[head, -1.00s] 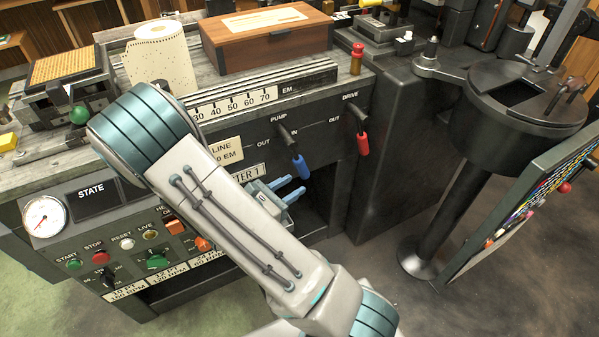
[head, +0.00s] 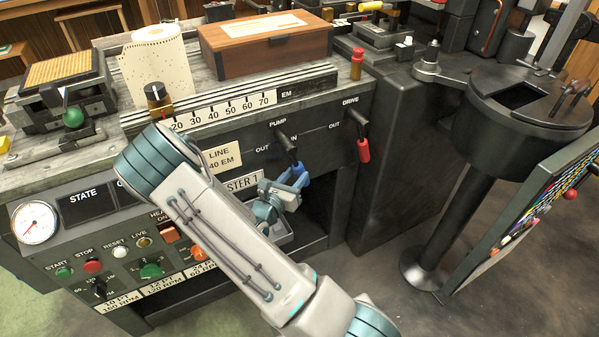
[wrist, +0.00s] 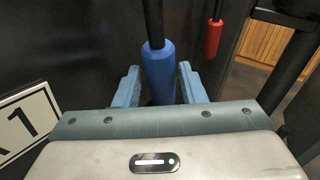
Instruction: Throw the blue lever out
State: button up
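The blue lever (head: 301,168) hangs down from the PUMP pivot on the front of the dark machine, its black shaft sloping down to a blue handle. In the wrist view the blue handle (wrist: 159,72) stands upright between the two light-blue fingers of my gripper (wrist: 160,84). The fingers are open, one on each side of the handle, with a narrow gap showing beside it. In the head view my gripper (head: 288,182) is at the handle's lower end and partly covers it.
The red lever (head: 363,150) under DRIVE hangs to the right, and it also shows in the wrist view (wrist: 213,38). OUT and IN labels flank the PUMP lever. A tilted panel (head: 520,215) and a round pot on a post (head: 525,100) stand at right.

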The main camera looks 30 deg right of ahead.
jog(key=shift+x, duration=1.5)
jog(key=shift+c, duration=0.4)
grip_shut()
jog(key=a+m+g+y+p, duration=0.2)
jog(key=a+y, duration=0.3)
jog(key=a, duration=0.3)
jog(key=shift+m+y+p, duration=0.4)
jog(key=shift+m+p, duration=0.1)
jog(key=shift+p, duration=0.4)
jog(key=shift+s+a, duration=0.1)
jog(key=shift+a, duration=0.1)
jog(key=shift+o, duration=0.4)
grip_release()
jog(key=shift+a, duration=0.1)
